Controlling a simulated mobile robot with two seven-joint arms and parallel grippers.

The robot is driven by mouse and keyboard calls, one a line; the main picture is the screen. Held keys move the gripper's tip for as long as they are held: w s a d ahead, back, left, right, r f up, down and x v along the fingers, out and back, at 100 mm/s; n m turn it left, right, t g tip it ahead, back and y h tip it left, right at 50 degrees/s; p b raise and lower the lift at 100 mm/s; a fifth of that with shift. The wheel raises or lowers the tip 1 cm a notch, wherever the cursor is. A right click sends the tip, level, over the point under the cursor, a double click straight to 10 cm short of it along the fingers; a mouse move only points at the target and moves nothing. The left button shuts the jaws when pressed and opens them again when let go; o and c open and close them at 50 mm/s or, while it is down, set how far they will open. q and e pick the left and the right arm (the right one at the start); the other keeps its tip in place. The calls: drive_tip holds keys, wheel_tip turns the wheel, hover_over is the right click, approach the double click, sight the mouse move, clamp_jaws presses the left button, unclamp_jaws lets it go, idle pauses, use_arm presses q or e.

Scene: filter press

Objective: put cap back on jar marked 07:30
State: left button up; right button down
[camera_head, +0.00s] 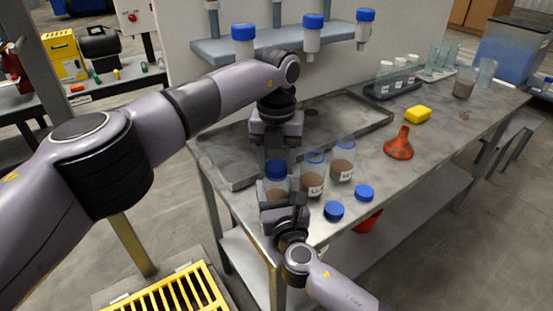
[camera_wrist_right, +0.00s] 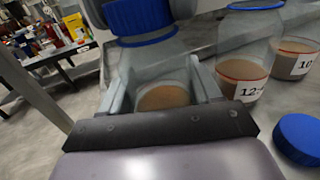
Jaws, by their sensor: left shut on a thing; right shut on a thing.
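A clear jar (camera_head: 274,189) with brown contents stands at the near left corner of the steel table; its body also shows in the right wrist view (camera_wrist_right: 158,75). My right gripper (camera_head: 284,203) is shut around its lower body. A blue cap (camera_head: 276,169) is at the jar's mouth, just above a blue ring at the neck in the wrist view (camera_wrist_right: 140,17); I cannot tell if it is seated. My left gripper (camera_head: 275,158) comes from above and is shut on the cap. The held jar's label is hidden, so its time cannot be read.
Two open jars, one marked 12-something (camera_wrist_right: 242,78) and one 10-something (camera_wrist_right: 295,62), stand close right. Two loose blue caps (camera_head: 334,210) (camera_head: 364,192) lie in front of them.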

use_arm(q)
drive_tip(key=m, duration=1.8)
drive_tip(key=shift+m, duration=0.3)
drive_tip(key=m, duration=0.6)
drive_tip(key=shift+m, duration=0.4)
drive_tip(key=o, duration=1.2)
drive_tip(key=shift+o, duration=0.2)
wheel_tip(320, 180, up, 7)
drive_tip(key=shift+r, duration=0.2)
use_arm(e)
drive_tip(key=shift+c, duration=0.7)
unclamp_jaws()
